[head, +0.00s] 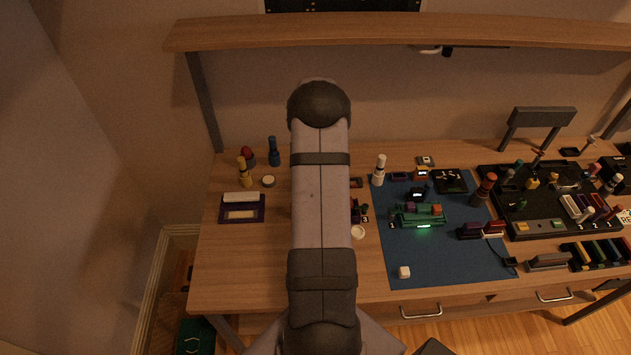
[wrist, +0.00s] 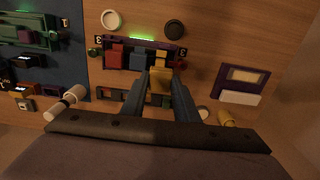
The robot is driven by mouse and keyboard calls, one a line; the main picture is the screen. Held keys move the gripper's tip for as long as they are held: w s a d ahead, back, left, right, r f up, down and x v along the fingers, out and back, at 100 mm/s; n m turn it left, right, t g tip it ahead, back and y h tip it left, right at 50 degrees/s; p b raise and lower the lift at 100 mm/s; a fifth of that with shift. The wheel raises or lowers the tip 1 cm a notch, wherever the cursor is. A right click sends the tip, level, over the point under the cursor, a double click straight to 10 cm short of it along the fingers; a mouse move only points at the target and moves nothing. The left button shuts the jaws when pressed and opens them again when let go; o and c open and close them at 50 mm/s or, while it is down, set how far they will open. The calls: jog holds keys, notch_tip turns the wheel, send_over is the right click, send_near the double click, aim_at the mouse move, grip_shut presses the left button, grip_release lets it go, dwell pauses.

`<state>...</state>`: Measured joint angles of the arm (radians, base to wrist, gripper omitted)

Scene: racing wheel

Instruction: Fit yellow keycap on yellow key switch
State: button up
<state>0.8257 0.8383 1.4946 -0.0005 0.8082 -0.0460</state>
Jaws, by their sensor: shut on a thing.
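In the wrist view my gripper (wrist: 161,82) is shut on the yellow keycap (wrist: 160,78), which sits between the two fingertips. Right beyond it is a dark purple key board (wrist: 104,44) with a lit green strip along its far edge. The board carries a red cap (wrist: 115,55) and a blue cap (wrist: 138,60). The keycap overlaps the board's right half in the picture, and the yellow key switch cannot be made out. I cannot tell whether the keycap touches the board. In the head view my arm hides my gripper, the keycap and most of the board (head: 359,211).
A white round dish (wrist: 111,19) and a dark round piece (wrist: 174,28) lie beyond the board. A purple-framed box (wrist: 240,84) stands to the right. The blue mat (head: 450,255) holds a green lit device (head: 418,217). Bare wood (head: 240,270) shows at the front left.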

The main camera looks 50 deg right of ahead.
jog(key=shift+f, duration=0.1)
jog(key=shift+f+b, duration=1.9)
jog(key=shift+f, duration=0.9)
jog(key=shift+f+b, duration=0.8)
jog(key=shift+f, duration=0.4)
jog(key=o, duration=1.1)
jog(key=shift+r, duration=0.1)
jog(key=shift+r+b, duration=1.35)
jog(key=shift+r, duration=2.3)
